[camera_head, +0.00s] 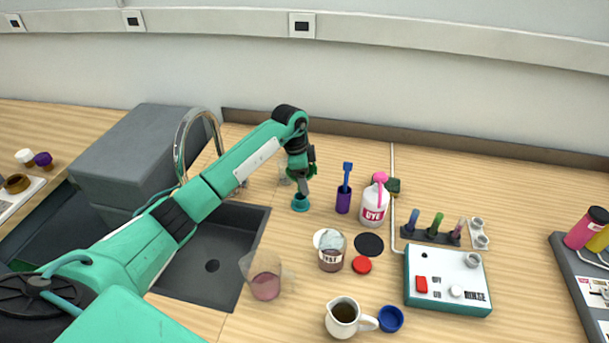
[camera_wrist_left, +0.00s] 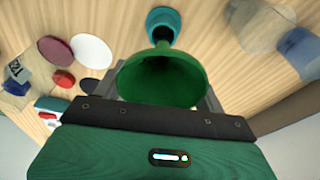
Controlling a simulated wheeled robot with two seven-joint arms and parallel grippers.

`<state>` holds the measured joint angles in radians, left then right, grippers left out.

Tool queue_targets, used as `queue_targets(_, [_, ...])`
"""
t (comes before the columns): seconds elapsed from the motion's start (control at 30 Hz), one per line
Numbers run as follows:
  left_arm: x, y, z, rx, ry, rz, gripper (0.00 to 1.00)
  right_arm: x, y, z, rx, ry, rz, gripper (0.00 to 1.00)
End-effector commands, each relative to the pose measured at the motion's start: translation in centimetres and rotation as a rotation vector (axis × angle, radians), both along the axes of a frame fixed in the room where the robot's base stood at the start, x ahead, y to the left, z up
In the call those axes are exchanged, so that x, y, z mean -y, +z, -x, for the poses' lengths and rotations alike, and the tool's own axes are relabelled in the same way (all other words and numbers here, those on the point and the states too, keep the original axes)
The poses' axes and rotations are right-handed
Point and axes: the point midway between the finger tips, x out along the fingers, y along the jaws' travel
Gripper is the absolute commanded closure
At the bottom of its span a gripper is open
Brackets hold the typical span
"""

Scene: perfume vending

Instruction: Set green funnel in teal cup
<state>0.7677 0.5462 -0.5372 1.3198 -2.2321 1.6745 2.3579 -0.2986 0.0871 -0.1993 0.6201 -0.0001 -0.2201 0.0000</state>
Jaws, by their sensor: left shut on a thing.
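The green funnel (camera_wrist_left: 160,80) is in my left gripper, its wide mouth facing the left wrist camera. In the head view the funnel (camera_head: 313,171) shows only as a small green edge beside the gripper. My left gripper (camera_head: 304,186) is shut on the funnel and points down above the teal cup. The teal cup (camera_head: 300,203) stands on the counter right under the gripper. In the left wrist view the teal cup (camera_wrist_left: 163,20) is just beyond the funnel's narrow end. Whether the spout is inside the cup's mouth I cannot tell. My right gripper is not in view.
A purple cup (camera_head: 343,201) with a blue tool stands close to the right of the teal cup. A white DYE bottle (camera_head: 375,205) is further right. Clear glassware (camera_head: 284,174) stands just behind left. The sink (camera_head: 225,250) lies to the left.

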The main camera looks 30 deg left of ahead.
Motion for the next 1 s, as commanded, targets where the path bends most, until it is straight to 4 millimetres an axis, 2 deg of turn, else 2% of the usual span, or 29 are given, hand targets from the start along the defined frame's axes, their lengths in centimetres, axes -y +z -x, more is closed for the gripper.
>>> queue_targets(0.03, [0.0,-0.8,0.0,-0.001,0.0,0.0,0.54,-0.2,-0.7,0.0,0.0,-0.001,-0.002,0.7])
queue_targets(0.17, [0.0,-1.8,0.0,-0.001,-0.001,0.0,0.54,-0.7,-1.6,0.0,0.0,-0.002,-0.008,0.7])
queue_targets(0.37, [0.0,-3.3,0.0,-0.001,0.0,0.0,0.54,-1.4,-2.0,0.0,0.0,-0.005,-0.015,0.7])
queue_targets(0.6, [0.0,-5.2,0.0,-0.001,0.0,0.0,0.54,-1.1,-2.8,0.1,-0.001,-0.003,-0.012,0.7])
queue_targets(1.0, [0.0,-6.2,0.0,0.0,0.0,0.0,0.54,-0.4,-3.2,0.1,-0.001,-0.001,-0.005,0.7])
